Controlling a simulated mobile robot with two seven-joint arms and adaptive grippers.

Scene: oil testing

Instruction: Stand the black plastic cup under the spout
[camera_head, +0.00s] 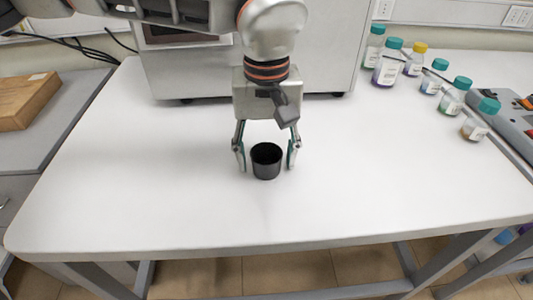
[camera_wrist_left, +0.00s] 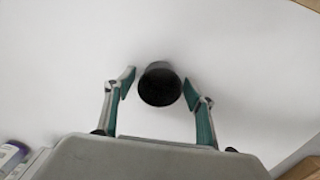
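The black plastic cup (camera_head: 266,162) stands upright on the white table near its front middle. My left gripper (camera_head: 266,160) is open around the cup, with one finger on each side. In the left wrist view the cup (camera_wrist_left: 159,84) sits between the two fingertips (camera_wrist_left: 157,87), with a gap on both sides. The fingers do not appear to touch it. No spout can be made out; my left arm covers part of the grey machine (camera_head: 335,50) at the back. My right gripper is not in view.
Several capped bottles (camera_head: 388,68) stand at the table's back right, beside a grey device (camera_head: 515,120). The white table top (camera_head: 150,180) is clear around the cup.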

